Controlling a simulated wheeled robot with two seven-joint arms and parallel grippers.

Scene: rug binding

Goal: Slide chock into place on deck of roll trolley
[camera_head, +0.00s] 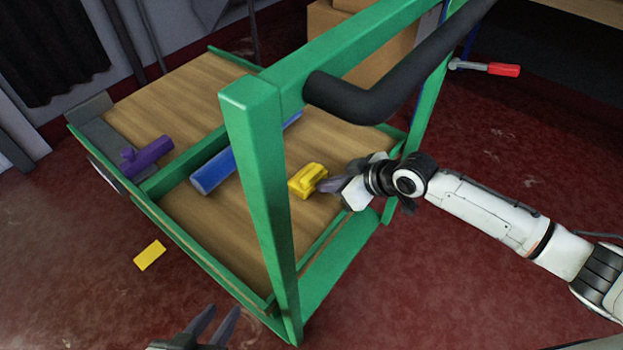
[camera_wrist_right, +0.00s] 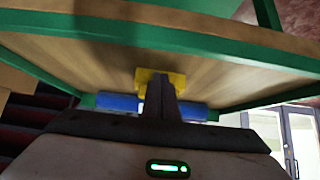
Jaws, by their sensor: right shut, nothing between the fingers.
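The yellow chock (camera_head: 307,181), a block with a raised top, sits on the wooden deck (camera_head: 225,235) of the green roll trolley (camera_head: 262,190). It also shows in the right wrist view (camera_wrist_right: 143,77), straight beyond my fingers. My right gripper (camera_head: 324,185) is shut and empty, its fingertips at the chock's right side; whether they touch it I cannot tell. A blue roll (camera_head: 211,172) lies on the deck to the left of the chock, with a gap between them, partly hidden by the trolley's post. My left gripper (camera_head: 222,322) is open and empty at the bottom edge, away from the deck.
The green upright frame with a black handle (camera_head: 375,103) stands in front of the deck. A green crossbar (camera_head: 185,163) and a purple part (camera_head: 147,156) are at the deck's left. A yellow piece (camera_head: 150,255) lies on the red floor. A red-handled tool (camera_head: 503,70) is at upper right.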

